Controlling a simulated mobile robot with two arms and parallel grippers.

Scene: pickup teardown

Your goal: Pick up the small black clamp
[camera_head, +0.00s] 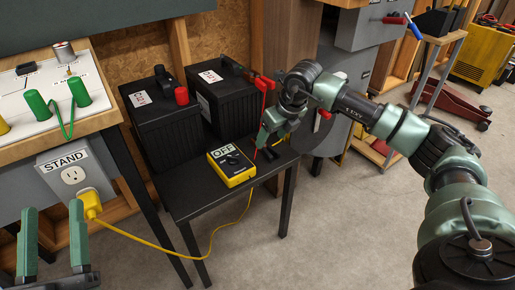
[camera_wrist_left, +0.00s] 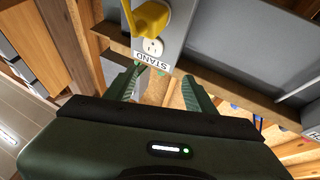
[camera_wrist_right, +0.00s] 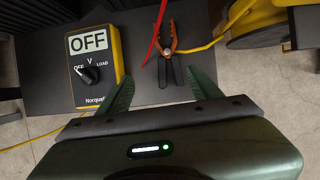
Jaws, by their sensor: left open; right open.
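In the right wrist view, a small clamp (camera_wrist_right: 171,73) with black handles and copper-coloured jaws lies on the black table, its handles toward my gripper. A red cable runs beside it. My right gripper (camera_wrist_right: 160,84) is open. The clamp's handles show between its fingertips, and I see no grip on it. In the head view, my right gripper (camera_head: 266,143) is low at the table's right edge, and the clamp is mostly hidden. My left gripper (camera_head: 54,208) is open and empty at the lower left, away from the table. Its fingers also show in the left wrist view (camera_wrist_left: 163,85).
A yellow tester (camera_head: 232,170) reading OFF lies left of my right gripper. Two black batteries (camera_head: 160,125) stand behind it on the black table (camera_head: 195,203). A yellow cord (camera_head: 150,241) hangs from the STAND outlet (camera_head: 73,176). A workbench (camera_head: 70,132) stands at left.

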